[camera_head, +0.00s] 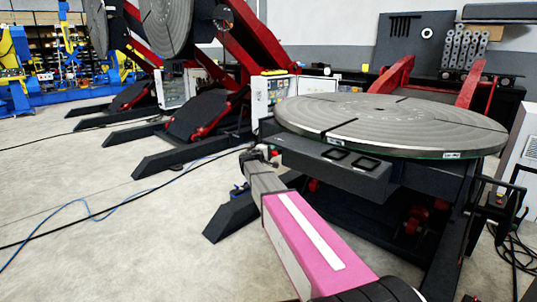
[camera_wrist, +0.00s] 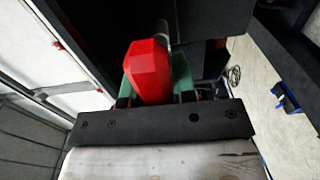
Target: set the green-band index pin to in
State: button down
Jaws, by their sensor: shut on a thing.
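A red faceted handle (camera_wrist: 148,72) sits at the middle of the wrist view, with a grey rod behind it running into a dark housing. I take it to be the index pin's grip. Green patches (camera_wrist: 182,78) show on both sides of it; I cannot tell whether they are the pin's band or finger pads. My gripper (camera_wrist: 152,92) is shut on the red handle. In the head view my gripper (camera_head: 258,154) is at the left end of the dark frame under the round table (camera_head: 390,122). The pin itself is not clear there.
The tilting positioner's dark frame (camera_head: 335,170) stands close to my arm on the right. A control cabinet (camera_head: 270,92) stands behind. A small blue item (camera_wrist: 287,100) is at the right of the wrist view. Cables (camera_head: 85,210) lie on the open floor at left.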

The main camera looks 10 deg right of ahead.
jog(key=shift+w+d, duration=0.1)
jog(key=shift+w, duration=0.05)
jog(key=c, duration=0.9)
grip_release()
jog(key=shift+d, duration=0.1)
jog(key=shift+s+a, duration=0.25)
jog(key=shift+a, duration=0.1)
jog(key=s+v, duration=0.1)
jog(key=v, duration=1.3)
jog(key=shift+s+d+f+m+g+y, duration=0.65)
jog(key=shift+s+d+f+g+y, duration=0.75)
jog(key=shift+s+f, duration=1.35)
jog(key=shift+s+d+f+m+g+y, duration=0.8)
jog(key=shift+s+d+f, duration=0.9)
jog(key=shift+s+f, duration=1)
jog(key=shift+s+d+f+m+g+y, duration=0.45)
jog(key=shift+s+d+f+g+y, duration=0.9)
jog(key=shift+s+f, duration=1.35)
